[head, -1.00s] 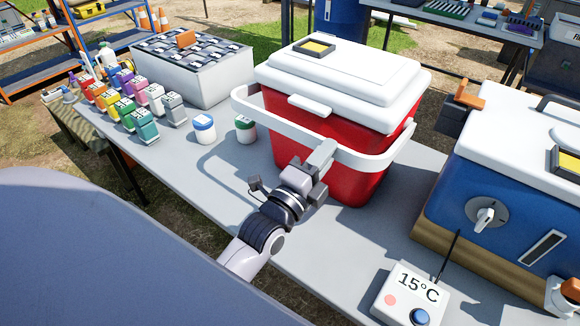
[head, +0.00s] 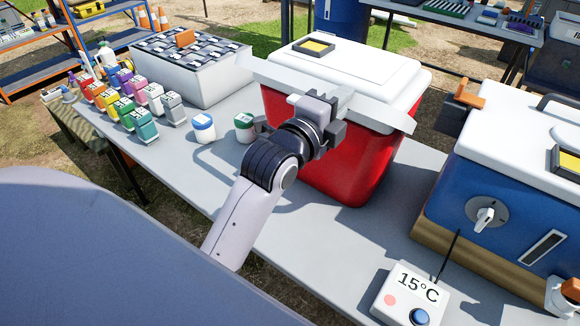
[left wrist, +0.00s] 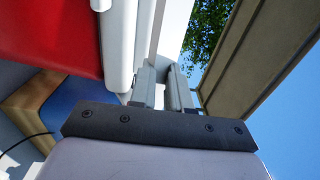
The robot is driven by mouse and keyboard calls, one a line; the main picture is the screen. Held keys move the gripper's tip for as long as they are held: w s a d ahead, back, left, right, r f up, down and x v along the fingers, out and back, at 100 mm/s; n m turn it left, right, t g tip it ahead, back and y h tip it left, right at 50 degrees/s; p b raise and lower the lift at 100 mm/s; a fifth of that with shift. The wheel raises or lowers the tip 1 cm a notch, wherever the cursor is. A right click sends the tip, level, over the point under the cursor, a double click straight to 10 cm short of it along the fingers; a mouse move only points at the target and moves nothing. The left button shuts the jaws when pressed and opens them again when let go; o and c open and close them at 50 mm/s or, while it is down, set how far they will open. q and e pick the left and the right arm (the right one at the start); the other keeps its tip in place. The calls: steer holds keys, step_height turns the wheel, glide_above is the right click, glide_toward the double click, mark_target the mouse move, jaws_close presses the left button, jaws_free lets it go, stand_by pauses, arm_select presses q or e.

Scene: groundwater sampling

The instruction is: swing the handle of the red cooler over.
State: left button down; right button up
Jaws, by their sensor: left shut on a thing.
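The red cooler (head: 350,172) stands on the grey table with its white lid (head: 362,68) closed. Its white handle (head: 385,113) is a wide bar across the front, level with the lid's front edge. My left gripper (head: 338,100) is shut on the middle of the handle and hides that part. In the left wrist view the two fingers (left wrist: 163,88) close on the pale handle (left wrist: 176,28), with the red cooler wall (left wrist: 45,35) at the left. My right gripper is not in view.
A blue cooler (head: 470,170) stands close on the right, with a 15°C control box (head: 412,292) before it. Several coloured bottles (head: 125,112) and a grey box (head: 195,75) are farther left.

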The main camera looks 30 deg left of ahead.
arm_select(q)
steer(key=shift+r, duration=0.3)
steer(key=w+r+g, duration=0.2)
steer(key=w+r, duration=0.5)
steer(key=w, duration=0.1)
steer(key=shift+w+d+r, duration=0.2)
steer(key=shift+d+r, duration=0.1)
steer(key=shift+d, duration=0.15)
